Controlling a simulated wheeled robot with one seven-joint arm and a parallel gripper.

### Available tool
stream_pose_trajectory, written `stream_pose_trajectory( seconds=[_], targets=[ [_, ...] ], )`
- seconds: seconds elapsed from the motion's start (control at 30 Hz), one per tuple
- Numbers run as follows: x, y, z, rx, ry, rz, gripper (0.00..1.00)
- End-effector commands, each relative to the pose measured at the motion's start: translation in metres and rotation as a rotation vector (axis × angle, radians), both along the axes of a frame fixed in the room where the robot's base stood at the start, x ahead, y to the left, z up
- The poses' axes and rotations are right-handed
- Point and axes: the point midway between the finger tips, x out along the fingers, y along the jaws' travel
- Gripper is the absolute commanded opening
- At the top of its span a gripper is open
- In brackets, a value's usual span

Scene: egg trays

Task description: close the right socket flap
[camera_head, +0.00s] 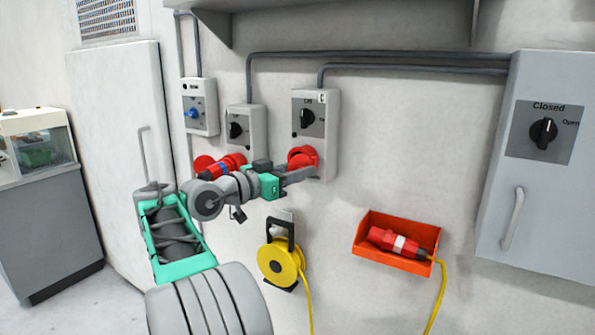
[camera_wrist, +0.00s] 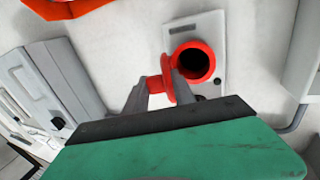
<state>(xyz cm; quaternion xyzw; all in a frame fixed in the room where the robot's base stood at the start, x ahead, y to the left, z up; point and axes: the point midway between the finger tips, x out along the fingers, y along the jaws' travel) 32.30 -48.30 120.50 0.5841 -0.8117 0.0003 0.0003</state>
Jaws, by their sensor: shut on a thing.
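The right socket box (camera_head: 327,140) is on the wall, with a black rotary switch and a red socket low on it. In the wrist view the red socket ring (camera_wrist: 211,62) faces me with its dark hole uncovered. Its red flap (camera_wrist: 168,72) stands open beside the ring, edge toward the camera. My gripper (camera_wrist: 158,88) is shut on the flap, with grey fingers on both sides of it. In the head view my gripper (camera_head: 305,173) reaches the socket from the left, and the red flap (camera_head: 302,155) shows just above the fingers.
The left socket box (camera_head: 239,122) has a red plug (camera_head: 226,165) at its socket, close behind my arm. Below are a yellow cable reel (camera_head: 281,262) and an orange bin (camera_head: 372,254) holding a red connector (camera_head: 392,241). A grey cabinet (camera_head: 545,190) is at right.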

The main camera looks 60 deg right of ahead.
Motion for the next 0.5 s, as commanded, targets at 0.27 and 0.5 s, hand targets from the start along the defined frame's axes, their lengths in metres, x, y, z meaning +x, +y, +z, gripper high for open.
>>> stream_pose_trajectory(
  seconds=[0.27, 0.5],
  targets=[
    [-0.0071, -0.0023, -0.0027, 0.006, 0.002, -0.018, 0.0],
    [-0.0061, -0.0023, -0.0022, 0.005, 0.002, -0.015, 0.45]
  ],
)
